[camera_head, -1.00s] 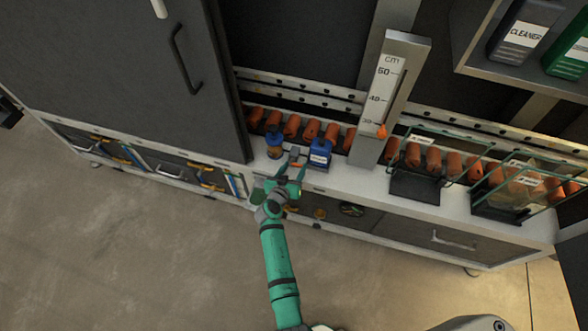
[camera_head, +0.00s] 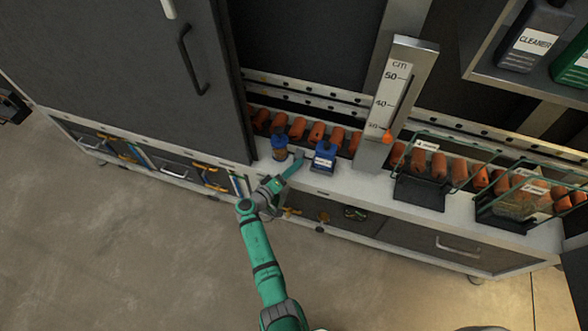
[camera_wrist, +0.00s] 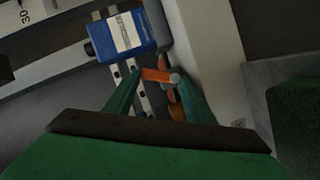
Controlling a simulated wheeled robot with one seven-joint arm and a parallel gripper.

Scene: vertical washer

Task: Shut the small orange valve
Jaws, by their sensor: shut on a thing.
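The small orange valve shows in the wrist view as a short orange handle (camera_wrist: 155,75) with a round grey end. It lies between the two green fingers of my gripper (camera_wrist: 158,72), which is shut on it. In the head view my gripper (camera_head: 297,164) is at the front edge of the white counter, seen nearly edge-on. It sits between a blue container (camera_head: 324,158) and a smaller blue and orange canister (camera_head: 279,149). The valve is hidden there by my gripper.
A vertical cm scale (camera_head: 387,97) with an orange pointer stands right of the blue container. A large dark door (camera_head: 120,65) is at the left. The floor in front is clear.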

